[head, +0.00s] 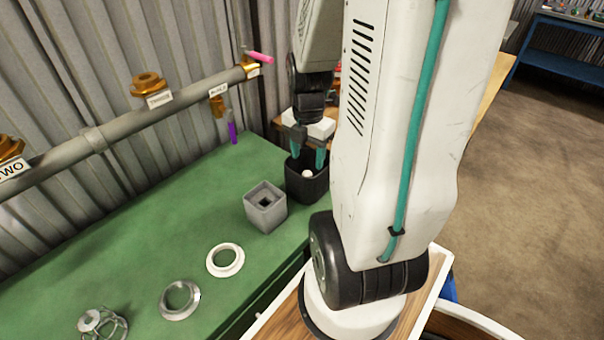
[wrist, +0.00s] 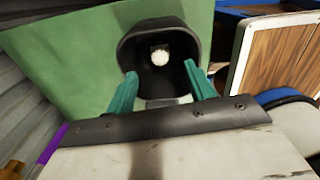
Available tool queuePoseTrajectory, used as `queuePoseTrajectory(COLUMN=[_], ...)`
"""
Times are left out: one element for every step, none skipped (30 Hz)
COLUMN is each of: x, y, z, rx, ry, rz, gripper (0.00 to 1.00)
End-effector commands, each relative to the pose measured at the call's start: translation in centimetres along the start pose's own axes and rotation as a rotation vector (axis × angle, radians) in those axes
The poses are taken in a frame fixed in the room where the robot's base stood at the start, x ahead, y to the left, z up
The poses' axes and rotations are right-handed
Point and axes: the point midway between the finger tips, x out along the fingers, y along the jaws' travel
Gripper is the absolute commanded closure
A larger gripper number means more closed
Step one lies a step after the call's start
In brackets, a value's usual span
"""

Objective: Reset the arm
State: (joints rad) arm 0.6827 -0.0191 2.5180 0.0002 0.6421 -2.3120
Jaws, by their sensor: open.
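My gripper (head: 308,156) is open, with its teal fingers pointing down at the black container (head: 307,186) at the far end of the green bench. In the wrist view the two fingertips of my gripper (wrist: 162,82) stand apart, over the near part of the black container (wrist: 128,55). A small white round thing (wrist: 160,58) lies inside the container, beyond the fingers and not held. It also shows in the head view (head: 307,174). I cannot tell whether the fingertips are inside the rim. My white arm hides part of the bench's right side.
A grey square holder (head: 265,207) stands beside the black container on the green bench (head: 110,235). A white ring (head: 225,261), a grey ring (head: 180,299) and a wire-like metal part (head: 103,323) lie nearer. A grey pipe (head: 120,130) with brass fittings runs along the wall.

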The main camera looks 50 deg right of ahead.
Motion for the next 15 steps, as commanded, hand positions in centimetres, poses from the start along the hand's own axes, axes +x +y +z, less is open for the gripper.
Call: queuePoseTrajectory(x=[-0.3, -0.4, -0.5, -0.5, -0.5, -0.5, -0.5, -0.5, -0.6, -0.6, -0.8, -1.0, -1.3, -1.7, -2.3], y=[0.0, 0.0, 0.0, 0.0, 0.0, 0.0, 0.0, 0.0, 0.0, 0.0, 0.1, 0.2, 0.3, 0.5, 0.7], z=[0.0, 0.0, 0.0, 0.0, 0.0, 0.0, 0.0, 0.0, -0.1, -0.1, -0.2, -0.5, -0.7, -1.1, -1.7], rx=[0.000, 0.000, 0.000, 0.000, 0.000, 0.000, 0.000, 0.000, 0.002, 0.005, 0.012, 0.029, 0.048, 0.071, 0.112], ry=[-0.001, -0.001, 0.000, 0.000, 0.000, 0.001, 0.001, 0.001, 0.000, 0.000, -0.001, -0.002, -0.004, -0.006, -0.008], rz=[0.001, 0.001, 0.000, 0.000, 0.000, -0.001, -0.001, -0.001, 0.000, 0.000, 0.001, 0.003, 0.005, 0.007, 0.011], gripper=[0.46, 0.46, 0.46, 0.46, 0.46, 0.46, 0.46, 0.46, 0.46, 0.46, 0.46, 0.46, 0.46, 0.46, 0.46])
